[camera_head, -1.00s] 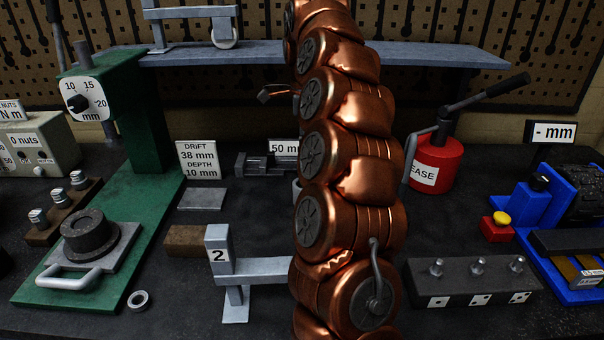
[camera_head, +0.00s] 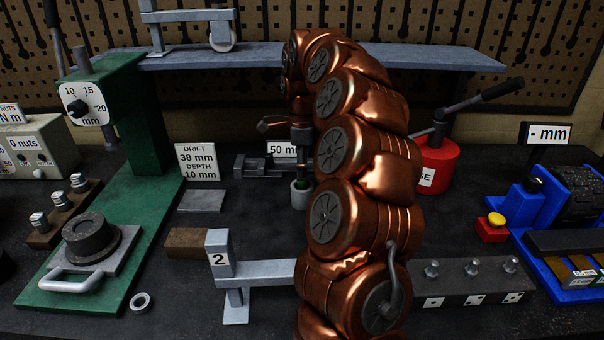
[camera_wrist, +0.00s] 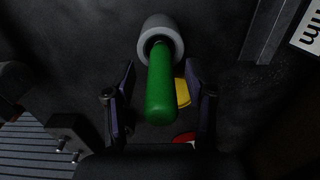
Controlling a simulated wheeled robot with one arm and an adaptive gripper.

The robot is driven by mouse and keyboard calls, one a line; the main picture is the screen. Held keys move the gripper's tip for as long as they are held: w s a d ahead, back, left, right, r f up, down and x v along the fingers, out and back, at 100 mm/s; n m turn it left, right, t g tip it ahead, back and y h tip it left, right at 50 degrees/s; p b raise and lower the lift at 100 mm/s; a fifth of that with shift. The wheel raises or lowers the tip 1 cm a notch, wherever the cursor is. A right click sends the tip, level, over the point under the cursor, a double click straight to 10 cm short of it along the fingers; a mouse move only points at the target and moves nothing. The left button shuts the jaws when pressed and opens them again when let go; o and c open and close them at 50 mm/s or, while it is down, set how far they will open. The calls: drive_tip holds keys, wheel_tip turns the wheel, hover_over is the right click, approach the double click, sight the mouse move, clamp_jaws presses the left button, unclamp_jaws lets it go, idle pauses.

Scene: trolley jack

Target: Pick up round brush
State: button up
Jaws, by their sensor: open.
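The green handle (camera_wrist: 161,88), which I take to be the round brush, stands in a grey cup (camera_wrist: 160,35) in the wrist view. Its lower end is hidden inside the cup. My gripper (camera_wrist: 159,68) is open, with one dark finger on each side of the handle and visible gaps between. In the head view the grey cup (camera_head: 299,197) stands on the bench in front of the "50 mm" sign, with a little green at its mouth. My gripper is above it there, small and partly hidden by my copper arm.
A grey vise (camera_head: 258,166) sits left of the cup, and a grey bracket marked 2 (camera_head: 219,258) stands nearer. A red grease can (camera_head: 438,165) is behind my arm at right. A shelf (camera_head: 430,57) runs above. A yellow piece (camera_wrist: 182,92) lies beside the handle.

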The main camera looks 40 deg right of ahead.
drive_tip(key=shift+f, duration=0.5)
clamp_jaws()
